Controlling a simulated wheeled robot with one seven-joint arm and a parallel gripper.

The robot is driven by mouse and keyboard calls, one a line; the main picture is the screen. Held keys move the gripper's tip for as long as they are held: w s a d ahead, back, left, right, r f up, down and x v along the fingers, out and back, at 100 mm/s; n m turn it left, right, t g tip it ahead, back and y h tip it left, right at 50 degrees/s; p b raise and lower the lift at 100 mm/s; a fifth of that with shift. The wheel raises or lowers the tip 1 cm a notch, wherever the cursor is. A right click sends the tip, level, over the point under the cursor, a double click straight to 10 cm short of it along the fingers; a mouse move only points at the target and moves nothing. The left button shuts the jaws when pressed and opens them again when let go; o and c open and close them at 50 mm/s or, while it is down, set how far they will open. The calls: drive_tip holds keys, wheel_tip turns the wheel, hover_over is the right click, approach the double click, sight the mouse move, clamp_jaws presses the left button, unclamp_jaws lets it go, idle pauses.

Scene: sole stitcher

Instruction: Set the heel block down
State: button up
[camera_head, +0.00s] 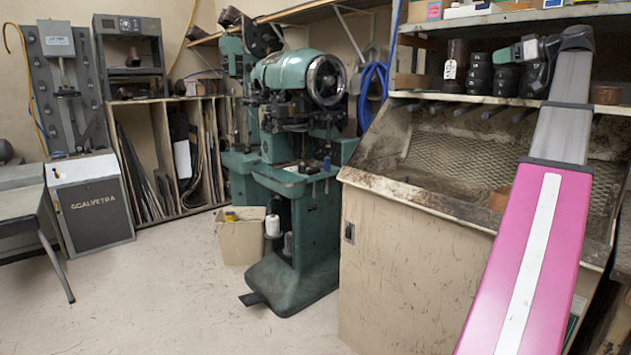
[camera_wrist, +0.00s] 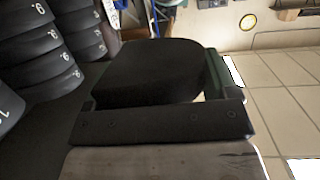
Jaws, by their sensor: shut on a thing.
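The heel block (camera_wrist: 150,72) is a black, rounded block in the middle of the wrist view. My gripper (camera_head: 528,50) reaches over the upper right shelf in the head view and is shut on the block. In the wrist view a dark bolted bar lies along the block's near side and a green-grey finger along its right. In the head view I cannot separate the held block from the dark stacks behind. Whether its underside touches anything is hidden.
Stacks of black numbered blocks (camera_wrist: 45,50) stand close beside the held block; they also show on the shelf (camera_head: 481,73). A dark cup with a white label (camera_head: 455,65) stands left of them, a brown pot (camera_head: 606,94) right. Another shelf (camera_head: 500,17) is close above.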

drive_tip(key=w+a+f+m+t+h, duration=0.1)
drive_tip(key=w+a+f+m+h, duration=0.2)
drive_tip(key=w+a+f, duration=0.7)
drive_tip(key=w+a+f+m+t+h, duration=0.1)
drive_tip(key=w+a+f+m+h, duration=0.15)
drive_tip(key=w+a+f, duration=0.75)
drive_tip(key=s+a+f+h, duration=0.1)
drive_tip(key=a+f, duration=0.6)
drive_tip(key=a, duration=0.3)
drive_tip(key=s+a+f+m+h, duration=0.1)
drive_tip(key=s+a+f+h, duration=0.1)
drive_tip(key=a+f, duration=0.6)
drive_tip(key=shift+a+f+t, duration=0.25)
drive_tip(key=shift+a+t, duration=0.15)
drive_tip(key=shift+a, duration=0.85)
drive_tip(key=shift+d, duration=0.1)
